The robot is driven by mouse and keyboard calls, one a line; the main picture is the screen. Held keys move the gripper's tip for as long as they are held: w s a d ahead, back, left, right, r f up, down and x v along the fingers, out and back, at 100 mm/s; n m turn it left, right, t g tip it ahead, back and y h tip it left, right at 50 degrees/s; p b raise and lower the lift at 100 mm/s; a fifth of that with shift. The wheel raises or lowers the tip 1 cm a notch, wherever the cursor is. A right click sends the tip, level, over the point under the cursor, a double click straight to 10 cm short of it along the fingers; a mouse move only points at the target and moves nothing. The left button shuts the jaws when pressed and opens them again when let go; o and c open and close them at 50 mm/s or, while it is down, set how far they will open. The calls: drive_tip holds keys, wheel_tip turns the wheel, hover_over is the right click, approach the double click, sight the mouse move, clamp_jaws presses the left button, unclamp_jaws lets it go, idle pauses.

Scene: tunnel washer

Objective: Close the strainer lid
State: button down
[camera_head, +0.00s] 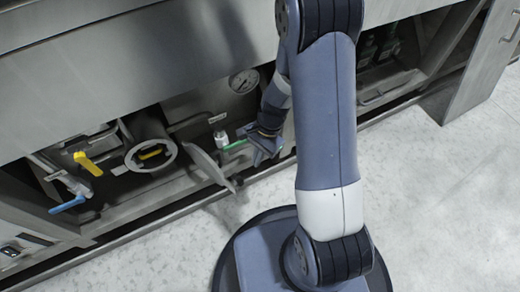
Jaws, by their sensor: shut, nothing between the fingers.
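The strainer lid (211,167) is a grey metal disc, seen nearly edge-on. It stands swung open to the right of the strainer's round mouth (134,160), a grey ring with something yellow showing inside it. My gripper (257,158) is shut and empty, to the right of the lid, low in front of the washer. It appears apart from the lid in this view. My arm crosses the picture and hides part of the washer behind it; the fingertips are small and partly dark.
A green handle (236,145) lies between the lid and my gripper. A yellow handle (89,164) and a blue handle (66,206) are left of the strainer. A pressure gauge (243,82) sits above. The pale floor (430,200) at right is clear.

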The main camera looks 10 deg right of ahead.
drive_tip(key=s+a, duration=0.1)
drive_tip(key=s+a+f+b, duration=0.1)
drive_tip(key=a, duration=0.1)
drive_tip(key=shift+s+a+f, duration=0.35)
drive_tip(key=shift+s+a, duration=0.05)
